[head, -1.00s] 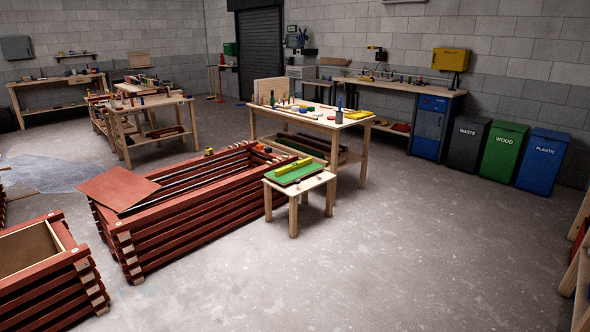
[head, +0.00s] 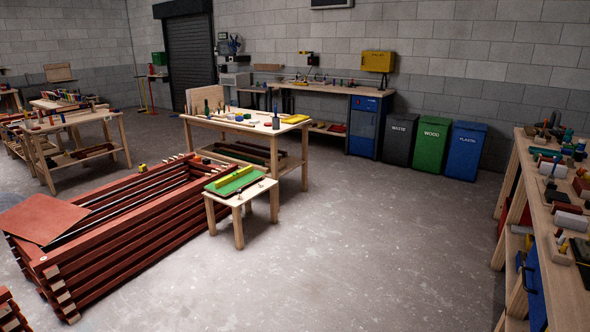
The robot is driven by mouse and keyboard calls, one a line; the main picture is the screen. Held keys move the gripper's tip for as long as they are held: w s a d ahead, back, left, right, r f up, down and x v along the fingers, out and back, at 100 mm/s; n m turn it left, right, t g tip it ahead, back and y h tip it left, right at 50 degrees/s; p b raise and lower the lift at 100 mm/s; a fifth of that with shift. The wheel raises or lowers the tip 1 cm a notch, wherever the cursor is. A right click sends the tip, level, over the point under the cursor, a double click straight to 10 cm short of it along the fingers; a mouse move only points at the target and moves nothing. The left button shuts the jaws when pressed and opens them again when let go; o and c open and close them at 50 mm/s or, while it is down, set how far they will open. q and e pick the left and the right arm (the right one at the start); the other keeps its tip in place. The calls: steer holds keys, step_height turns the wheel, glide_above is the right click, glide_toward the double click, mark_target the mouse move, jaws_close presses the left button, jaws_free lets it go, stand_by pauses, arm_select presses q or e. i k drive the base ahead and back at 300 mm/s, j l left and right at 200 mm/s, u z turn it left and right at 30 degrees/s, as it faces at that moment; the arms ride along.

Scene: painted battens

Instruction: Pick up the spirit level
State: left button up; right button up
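A yellow bar (head: 234,178) that looks like the spirit level lies on a green mat or tray (head: 216,188) on a small wooden table (head: 243,197). It is too small here to make out any vials. Another yellow thing (head: 295,119) lies at the right end of the larger workbench (head: 233,124) behind, too small to identify. Neither of my grippers is in view.
A long red batten planter (head: 118,238) stands left of the small table, with a red board (head: 45,219) on it. Waste (head: 401,139), wood (head: 432,145) and plastic (head: 465,151) bins line the back wall. A cluttered bench (head: 545,205) stands at right. The middle floor is clear.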

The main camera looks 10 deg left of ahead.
mark_target(223, 182)
steer(key=i+j+u, duration=0.3)
steer(key=i, duration=0.3)
steer(key=i+j+u, duration=0.3)
steer(key=i, duration=0.3)
steer(key=i+u, duration=0.3)
steer(key=i, duration=0.35)
steer(key=i+j, duration=0.1)
steer(key=i, duration=2.15)
steer(key=l+z, duration=0.05)
steer(key=l, duration=0.05)
